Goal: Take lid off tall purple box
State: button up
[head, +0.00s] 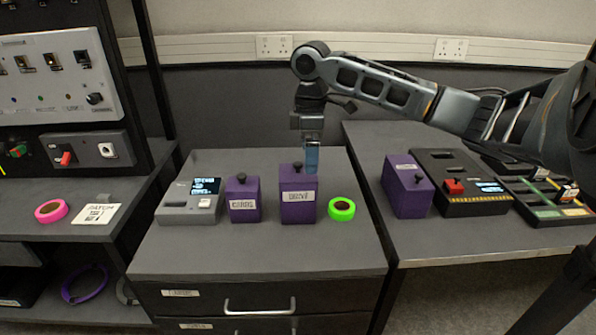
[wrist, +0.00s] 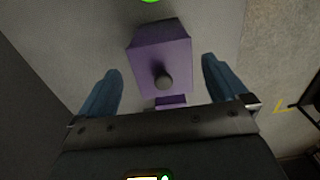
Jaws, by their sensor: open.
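The tall purple box (head: 298,203) stands upright on the grey cabinet top, with a label on its front. Its purple lid (head: 297,177) is on, with a small dark knob on top. In the wrist view the lid (wrist: 160,55) and its round knob (wrist: 164,81) lie ahead, centred between the fingers. My gripper (head: 312,158) is just above and slightly right of the lid in the head view, pointing down. Its blue fingers (wrist: 162,88) are apart with nothing held. Whether a finger touches the lid I cannot tell.
A shorter purple box (head: 243,204) and a grey device (head: 190,203) stand to the left. A green tape roll (head: 342,208) is close on the right. Another purple box (head: 407,187) and a black device (head: 462,187) are on the right table. The cabinet's front strip is clear.

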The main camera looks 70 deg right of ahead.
aim_at(298, 169)
jog(key=shift+f, duration=1.7)
jog(key=c, duration=0.7)
